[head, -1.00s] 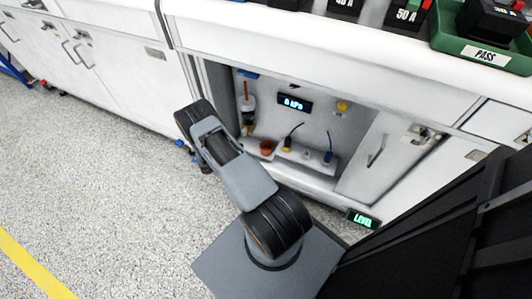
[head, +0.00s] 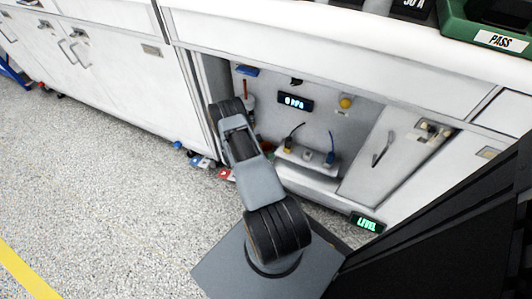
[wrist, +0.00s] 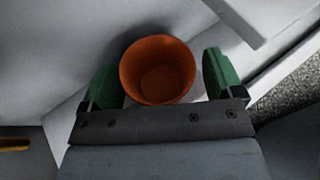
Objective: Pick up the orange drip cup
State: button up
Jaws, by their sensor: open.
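The orange drip cup (wrist: 157,72) shows in the wrist view, its open mouth facing the camera. It stands between the two green fingers of my gripper (wrist: 159,65). The fingers are apart, with a gap visible on each side of the cup. The right-hand gap is a little narrow, and I cannot tell whether the cup touches the palm edge. In the head view, my arm covers the cup's place and hides most or all of it, along with the gripper.
A green LEVEL display (head: 366,223) is below. Speckled floor lies open to the left.

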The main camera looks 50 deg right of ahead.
jog(key=shift+s+d+f, duration=0.1)
jog(key=shift+d, duration=0.15)
jog(key=c, duration=1)
